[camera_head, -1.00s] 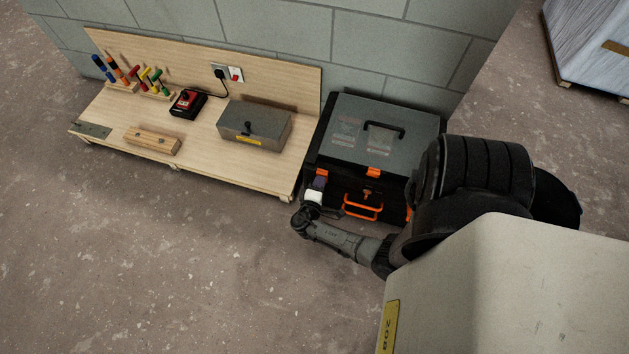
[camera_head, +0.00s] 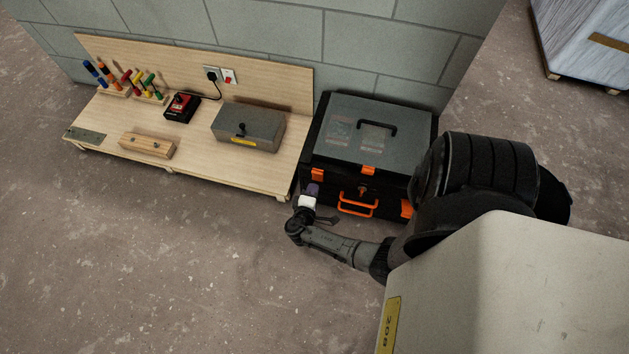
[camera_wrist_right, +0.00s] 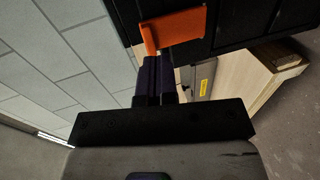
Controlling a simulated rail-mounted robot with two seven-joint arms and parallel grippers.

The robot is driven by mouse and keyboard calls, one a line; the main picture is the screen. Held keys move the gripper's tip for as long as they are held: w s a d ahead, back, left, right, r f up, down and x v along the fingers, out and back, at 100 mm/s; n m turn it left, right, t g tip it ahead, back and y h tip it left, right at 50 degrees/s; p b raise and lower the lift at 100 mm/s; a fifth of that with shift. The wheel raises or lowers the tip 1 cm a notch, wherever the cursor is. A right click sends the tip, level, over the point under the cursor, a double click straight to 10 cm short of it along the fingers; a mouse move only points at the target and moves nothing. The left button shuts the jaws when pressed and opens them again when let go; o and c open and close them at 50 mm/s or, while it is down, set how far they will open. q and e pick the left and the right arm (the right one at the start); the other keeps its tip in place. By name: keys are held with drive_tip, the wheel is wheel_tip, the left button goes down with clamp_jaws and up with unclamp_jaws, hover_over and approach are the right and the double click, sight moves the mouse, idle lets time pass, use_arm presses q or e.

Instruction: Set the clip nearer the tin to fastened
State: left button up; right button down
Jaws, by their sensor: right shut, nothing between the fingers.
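The black tool chest (camera_head: 330,153) stands on the floor at the right end of the bench. Its orange clip nearer the tin (camera_head: 317,174) is high on the front, by the lid edge; it fills the top of the right wrist view (camera_wrist_right: 175,30). I cannot tell whether it is fully fastened. The grey tin (camera_head: 262,130) with a yellow label sits on the bench, left of the chest. My right gripper (camera_head: 313,189) is shut and empty, just below that clip. In the wrist view its fingertips are close to the clip; contact is unclear. My left gripper is out of view.
Another orange piece (camera_head: 406,209) shows low on the chest's front right, partly behind my arm. An orange handle (camera_head: 356,208) projects from the front. The bench (camera_head: 215,172) holds a wooden block (camera_head: 147,145) and a red-black device (camera_head: 181,107). Floor in front is clear.

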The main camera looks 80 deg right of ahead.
use_arm(q)
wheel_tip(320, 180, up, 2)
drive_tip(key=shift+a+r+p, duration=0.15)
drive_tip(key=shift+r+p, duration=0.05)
drive_tip(key=shift+p, duration=0.75)
use_arm(e)
drive_tip(key=f+v, duration=0.2)
drive_tip(key=v, duration=0.8)
drive_tip(key=shift+a, duration=0.25)
drive_tip(key=shift+f, duration=0.1)
